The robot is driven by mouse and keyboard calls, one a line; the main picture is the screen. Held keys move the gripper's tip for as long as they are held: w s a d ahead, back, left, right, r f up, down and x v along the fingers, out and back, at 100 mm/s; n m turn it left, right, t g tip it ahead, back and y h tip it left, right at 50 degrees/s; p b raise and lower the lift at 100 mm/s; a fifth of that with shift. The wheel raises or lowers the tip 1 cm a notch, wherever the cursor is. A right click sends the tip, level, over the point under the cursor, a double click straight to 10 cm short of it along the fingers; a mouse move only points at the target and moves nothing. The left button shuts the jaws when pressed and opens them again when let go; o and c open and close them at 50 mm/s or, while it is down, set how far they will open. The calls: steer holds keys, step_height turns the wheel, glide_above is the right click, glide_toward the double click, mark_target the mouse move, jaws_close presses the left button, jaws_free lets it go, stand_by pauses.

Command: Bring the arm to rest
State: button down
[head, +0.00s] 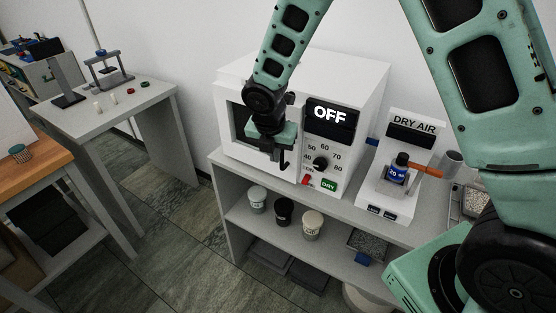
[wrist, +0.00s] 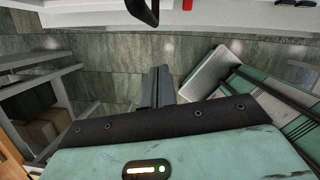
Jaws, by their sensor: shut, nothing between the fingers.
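My gripper (head: 283,160) hangs from my green arm in front of the white oven with the "OFF" display (head: 345,85), left of its dial panel. The fingers are dark and closed together, with nothing held. In the wrist view my shut fingers (wrist: 158,87) point out over the grey tiled floor. Part of the oven's dark door window is hidden behind my wrist. The head view does not show clearly whether the gripper touches the oven front.
The "DRY AIR" unit (head: 400,180) with a blue bottle stands right of the oven. Several cups, one black (head: 283,211), sit on the shelf below. A grey table (head: 115,110) and a wooden-topped bench (head: 40,165) stand left. Floor (head: 165,190) between them is clear.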

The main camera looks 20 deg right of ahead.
steer(key=v, duration=0.7)
steer(key=s+a+m+g+y+b, duration=0.1)
steer(key=s+a+m+b, duration=0.2)
steer(key=s+m, duration=0.7)
steer(key=s+a+m+g+y+b, duration=0.1)
steer(key=s+a+m, duration=0.3)
steer(key=s+m, duration=0.6)
steer(key=s+b, duration=0.1)
steer(key=s, duration=0.6)
steer(key=shift+s+f+b, duration=0.3)
steer(key=shift+f+b, duration=0.1)
